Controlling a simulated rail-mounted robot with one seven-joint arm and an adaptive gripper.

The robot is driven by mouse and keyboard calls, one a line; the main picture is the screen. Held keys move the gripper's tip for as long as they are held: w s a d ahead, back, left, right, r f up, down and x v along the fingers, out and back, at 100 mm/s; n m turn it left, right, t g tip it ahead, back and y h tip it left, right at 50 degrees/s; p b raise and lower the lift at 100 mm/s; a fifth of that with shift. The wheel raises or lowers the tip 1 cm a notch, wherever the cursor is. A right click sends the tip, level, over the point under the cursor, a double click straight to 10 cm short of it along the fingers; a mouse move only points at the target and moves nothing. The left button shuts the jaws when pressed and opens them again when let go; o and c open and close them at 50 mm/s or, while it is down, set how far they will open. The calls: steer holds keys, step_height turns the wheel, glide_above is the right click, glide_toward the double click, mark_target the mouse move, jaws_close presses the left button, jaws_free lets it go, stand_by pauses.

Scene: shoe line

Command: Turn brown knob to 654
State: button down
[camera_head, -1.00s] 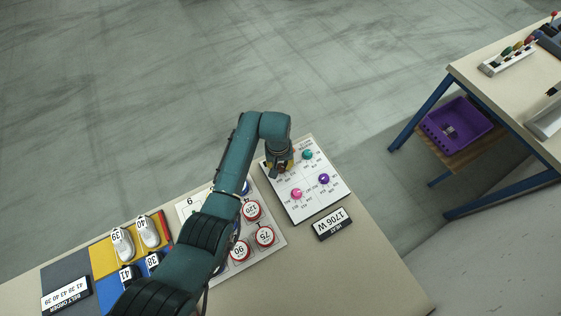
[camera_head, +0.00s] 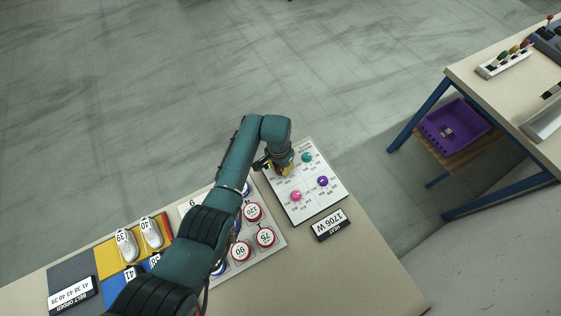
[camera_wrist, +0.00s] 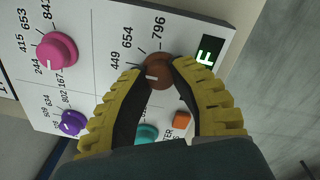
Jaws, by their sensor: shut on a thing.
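The brown knob (camera_wrist: 158,73) sits on the white panel (camera_wrist: 95,20) in the wrist view, with the numbers 449, 654 and 796 printed around it. Its short white mark points to the left of the picture, on the side of 449, not at 654. My gripper (camera_wrist: 160,70) has its yellow-backed fingers closed on both sides of the knob. In the head view my gripper (camera_head: 284,172) is over the upper left part of the panel (camera_head: 308,202) and hides the brown knob.
Pink (camera_wrist: 57,50), purple (camera_wrist: 73,122) and teal (camera_wrist: 146,134) knobs share the panel. An orange button (camera_wrist: 182,120) and a dark display (camera_wrist: 208,52) with a green sign lie close to my fingers.

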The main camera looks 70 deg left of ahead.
mark_target(280, 167)
steer(key=m, duration=0.4)
steer(key=shift+f, duration=0.1)
steer(key=shift+m, duration=1.8)
steer(key=c, duration=0.8)
jaws_free()
steer(key=shift+p, duration=0.3)
step_height(280, 167, up, 12)
steer(key=shift+a, duration=0.25)
